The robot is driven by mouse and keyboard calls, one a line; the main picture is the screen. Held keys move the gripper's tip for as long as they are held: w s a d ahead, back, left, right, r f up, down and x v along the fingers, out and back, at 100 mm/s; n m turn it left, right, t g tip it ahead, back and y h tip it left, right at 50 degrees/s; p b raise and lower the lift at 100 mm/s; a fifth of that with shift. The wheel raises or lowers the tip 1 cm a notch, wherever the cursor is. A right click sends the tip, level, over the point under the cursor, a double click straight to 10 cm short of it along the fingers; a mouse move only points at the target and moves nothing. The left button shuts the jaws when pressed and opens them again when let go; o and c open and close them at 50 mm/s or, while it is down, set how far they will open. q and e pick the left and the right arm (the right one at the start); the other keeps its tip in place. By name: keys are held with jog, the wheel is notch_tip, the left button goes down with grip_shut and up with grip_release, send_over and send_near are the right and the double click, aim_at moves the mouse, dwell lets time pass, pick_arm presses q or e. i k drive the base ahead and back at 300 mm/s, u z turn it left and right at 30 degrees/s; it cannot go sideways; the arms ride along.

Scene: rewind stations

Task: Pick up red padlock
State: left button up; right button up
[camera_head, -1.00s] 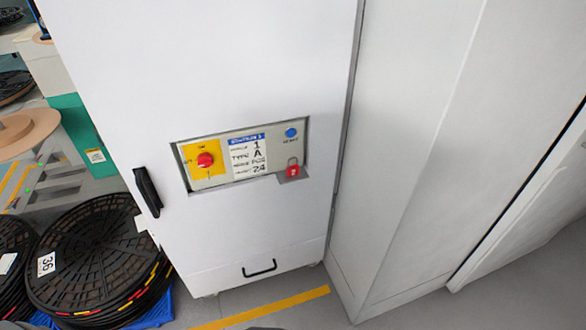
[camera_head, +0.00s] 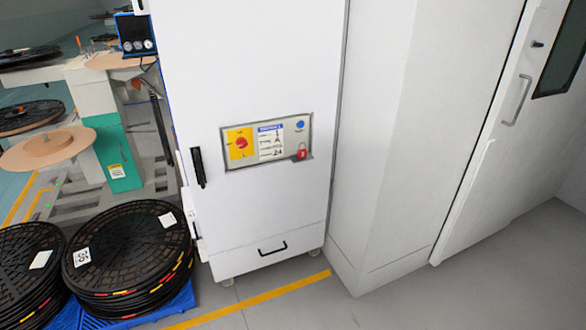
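The red padlock (camera_head: 302,154) is small and sits at the lower right corner of the recessed control panel (camera_head: 232,165) on the front of a white cabinet (camera_head: 262,60). Above it on the panel is a blue button (camera_head: 299,125). To its left are a white label with printed text (camera_head: 270,142) and a red knob on a yellow plate (camera_head: 241,144). Neither of my grippers shows in the view.
Stacks of black reels (camera_head: 130,245) lie on a blue pallet (camera_head: 185,300) left of the cabinet. A white wall block (camera_head: 375,130) stands to the right, then a door with a handle (camera_head: 516,100). Grey floor with a yellow line (camera_head: 250,301) is clear in front.

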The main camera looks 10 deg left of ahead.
aim_at(302, 153)
jog(key=z, duration=0.6)
jog(key=i, duration=0.55)
jog(key=z, duration=0.85)
jog(key=i, duration=1.05)
jog(key=u, duration=0.55)
jog(key=i, duration=0.75)
jog(key=u, duration=0.8)
